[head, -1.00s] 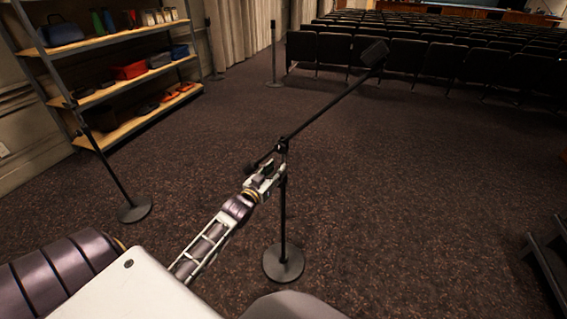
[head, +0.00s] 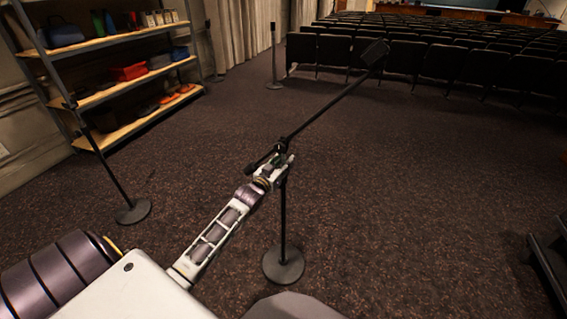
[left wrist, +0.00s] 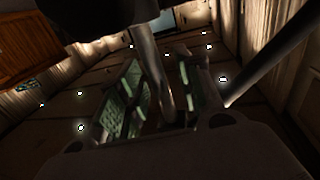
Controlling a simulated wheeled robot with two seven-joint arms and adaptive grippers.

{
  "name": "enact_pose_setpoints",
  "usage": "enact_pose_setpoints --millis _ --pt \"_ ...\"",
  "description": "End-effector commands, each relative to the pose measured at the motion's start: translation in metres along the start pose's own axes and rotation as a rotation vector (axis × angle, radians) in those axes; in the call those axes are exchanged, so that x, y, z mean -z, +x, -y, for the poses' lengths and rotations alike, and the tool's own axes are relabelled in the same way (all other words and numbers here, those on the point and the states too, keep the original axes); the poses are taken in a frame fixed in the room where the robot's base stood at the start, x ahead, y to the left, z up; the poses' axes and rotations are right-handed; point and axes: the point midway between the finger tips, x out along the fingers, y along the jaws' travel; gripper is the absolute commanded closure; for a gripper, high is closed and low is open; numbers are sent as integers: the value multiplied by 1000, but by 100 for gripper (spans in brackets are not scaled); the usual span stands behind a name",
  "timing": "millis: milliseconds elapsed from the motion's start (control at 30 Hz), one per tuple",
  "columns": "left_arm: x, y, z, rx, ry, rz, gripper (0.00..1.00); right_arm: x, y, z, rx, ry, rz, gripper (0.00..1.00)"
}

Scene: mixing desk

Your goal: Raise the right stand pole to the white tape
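The right stand is a black microphone stand with an upright pole (head: 283,215), a round base (head: 283,266) and a long boom (head: 335,100) that slants up to the right. My left gripper (head: 281,163) is at the upper pole, just below the boom joint. In the left wrist view, a pole (left wrist: 146,50) runs between the two green-padded fingers (left wrist: 160,98). The fingers look spread, with dark gaps beside the pole; contact is not clear. I cannot make out any white tape on the pole. My right gripper is out of view.
Another stand (head: 107,165) with a round base stands at the left. Behind it is a shelf unit (head: 130,130) with boxes and small gear. Rows of dark seats (head: 420,58) fill the back. A dark object (head: 547,262) is at the right edge. Carpet around the stand is clear.

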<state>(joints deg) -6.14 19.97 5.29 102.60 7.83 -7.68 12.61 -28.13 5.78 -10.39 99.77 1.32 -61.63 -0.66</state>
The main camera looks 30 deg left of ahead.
Motion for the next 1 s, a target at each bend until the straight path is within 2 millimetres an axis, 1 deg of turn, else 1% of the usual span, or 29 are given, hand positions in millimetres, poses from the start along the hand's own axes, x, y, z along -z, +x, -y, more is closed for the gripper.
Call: enact_pose_setpoints --millis 267,533,767,1000 --pt "0 0 0 0 0 0 65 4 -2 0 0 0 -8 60" --pt "0 0 0 0 0 0 100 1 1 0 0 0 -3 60" --pt "0 0 0 0 0 0 100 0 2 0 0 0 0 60" --pt "2 0 0 0 0 0 100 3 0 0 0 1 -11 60"
